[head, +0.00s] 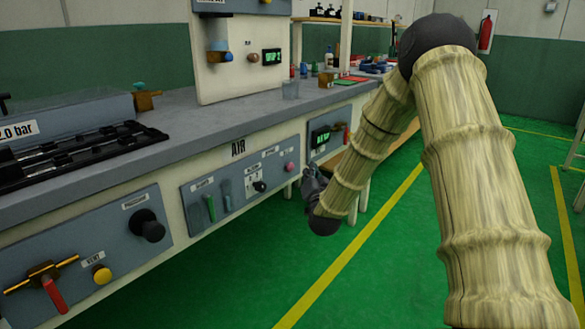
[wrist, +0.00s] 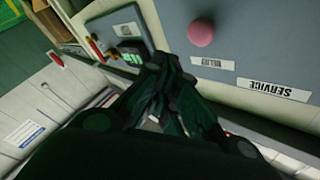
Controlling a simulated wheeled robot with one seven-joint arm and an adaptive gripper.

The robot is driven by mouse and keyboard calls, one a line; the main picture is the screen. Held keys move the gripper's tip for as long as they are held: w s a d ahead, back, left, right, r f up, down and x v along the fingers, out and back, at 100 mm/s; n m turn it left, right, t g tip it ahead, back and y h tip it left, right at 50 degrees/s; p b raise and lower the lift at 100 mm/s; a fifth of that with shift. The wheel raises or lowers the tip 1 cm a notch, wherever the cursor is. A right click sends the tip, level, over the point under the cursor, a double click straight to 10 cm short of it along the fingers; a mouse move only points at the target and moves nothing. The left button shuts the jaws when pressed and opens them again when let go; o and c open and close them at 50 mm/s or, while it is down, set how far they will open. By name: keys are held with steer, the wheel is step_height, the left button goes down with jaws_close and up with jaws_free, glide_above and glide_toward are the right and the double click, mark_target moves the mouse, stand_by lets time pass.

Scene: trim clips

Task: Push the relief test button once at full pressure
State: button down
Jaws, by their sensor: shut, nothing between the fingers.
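The pink round button (head: 290,166) sits at the right end of the grey AIR panel on the bench front. In the wrist view the button (wrist: 201,33) stands out from the panel, with a small upside-down label beside it that seems to read RELIEF. My gripper (head: 309,174) is just right of and slightly below the button in the head view. In the wrist view its dark fingers (wrist: 167,66) are shut together and empty, with their tips left of and below the button. They look apart from it; the depth gap is hard to judge.
A black knob (head: 147,225) and red lever (head: 54,295) are at left. Green floor is open in front.

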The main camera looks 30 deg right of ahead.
steer(key=shift+s+d, duration=0.35)
steer(key=shift+s, duration=0.55)
